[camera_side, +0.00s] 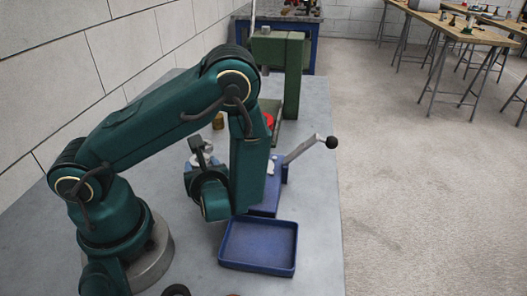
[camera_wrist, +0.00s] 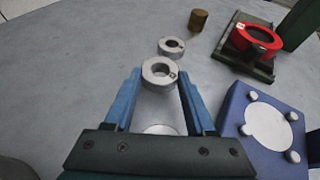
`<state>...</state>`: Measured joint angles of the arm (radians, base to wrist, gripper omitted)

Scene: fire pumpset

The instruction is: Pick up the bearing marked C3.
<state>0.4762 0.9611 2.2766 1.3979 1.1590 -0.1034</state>
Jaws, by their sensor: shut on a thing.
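In the wrist view, my gripper (camera_wrist: 160,80) has its two blue fingers on either side of a silver ring-shaped bearing (camera_wrist: 151,80), and is shut on it. A small mark shows on the ring's right side, too small to read. A second silver ring (camera_wrist: 171,52) lies on the bench just beyond it. Another pale round thing (camera_wrist: 160,130) shows between the fingers lower down, partly hidden by my gripper's body.
A brass cylinder (camera_wrist: 198,19) stands beyond the rings. A red ring (camera_wrist: 258,36) sits on a green press (camera_side: 292,75). A blue fixture with a pale round plate (camera_wrist: 270,127) is at right, and a lever (camera_side: 305,149) sticks out. An empty blue tray (camera_side: 258,246) lies in front.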

